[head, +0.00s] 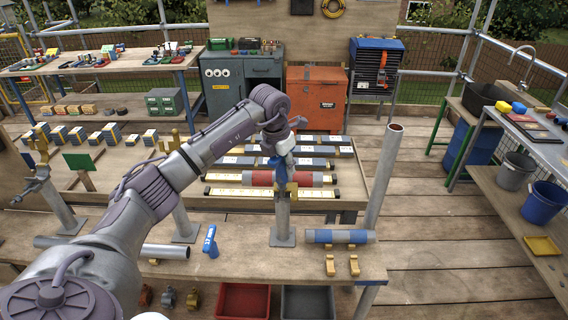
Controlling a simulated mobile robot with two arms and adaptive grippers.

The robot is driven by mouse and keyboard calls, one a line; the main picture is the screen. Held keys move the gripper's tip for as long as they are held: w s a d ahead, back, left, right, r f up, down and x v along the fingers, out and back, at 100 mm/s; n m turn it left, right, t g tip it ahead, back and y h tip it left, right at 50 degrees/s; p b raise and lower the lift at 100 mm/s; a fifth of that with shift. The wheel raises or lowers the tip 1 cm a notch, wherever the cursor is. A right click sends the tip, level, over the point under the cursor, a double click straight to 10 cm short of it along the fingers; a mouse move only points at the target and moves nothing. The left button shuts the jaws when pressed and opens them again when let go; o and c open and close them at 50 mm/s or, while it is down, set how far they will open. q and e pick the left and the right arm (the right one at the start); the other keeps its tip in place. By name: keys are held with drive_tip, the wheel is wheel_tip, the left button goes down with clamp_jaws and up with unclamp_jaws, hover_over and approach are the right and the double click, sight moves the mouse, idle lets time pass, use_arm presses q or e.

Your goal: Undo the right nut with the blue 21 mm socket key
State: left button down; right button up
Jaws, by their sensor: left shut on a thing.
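My left gripper (281,150) is at the top of the right-hand upright post (283,218), shut on a small blue thing (277,164) that looks like a socket key. The blue thing is just above a brass coupler (290,188) on that post; the nut itself is too small and hidden to tell. I cannot tell whether the key touches it. Another blue tool (210,241) with a white label stands on the front bench, left of the post; its marking is not readable. My right gripper is not in view.
The front bench (250,262) also carries a blue-banded tube (340,236), two brass pieces (342,265) and a grey pipe (165,251). Other posts with brass couplers (168,141) stand to the left. A tall slanted pipe (383,175) rises at the right.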

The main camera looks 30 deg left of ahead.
use_arm(q)
drive_tip(key=shift+f+b, duration=0.5)
drive_tip(key=shift+f, duration=0.45)
drive_tip(key=shift+r+n+p, duration=0.2)
drive_tip(key=shift+n+p, duration=0.15)
drive_tip(key=shift+n, duration=0.25)
drive_tip(key=shift+a+n+y, duration=0.1)
drive_tip(key=shift+n+y, duration=0.3)
drive_tip(key=shift+n, duration=0.3)
drive_tip(key=n, duration=0.3)
drive_tip(key=shift+a+n+y+p, duration=0.15)
drive_tip(key=shift+n+y+p, duration=0.2)
drive_tip(key=shift+n+y, duration=0.05)
drive_tip(key=shift+a+n+g, duration=0.1)
drive_tip(key=shift+n+g, duration=0.2)
drive_tip(key=shift+n, duration=0.7)
drive_tip(key=shift+m, duration=0.4)
drive_tip(key=shift+r, duration=0.15)
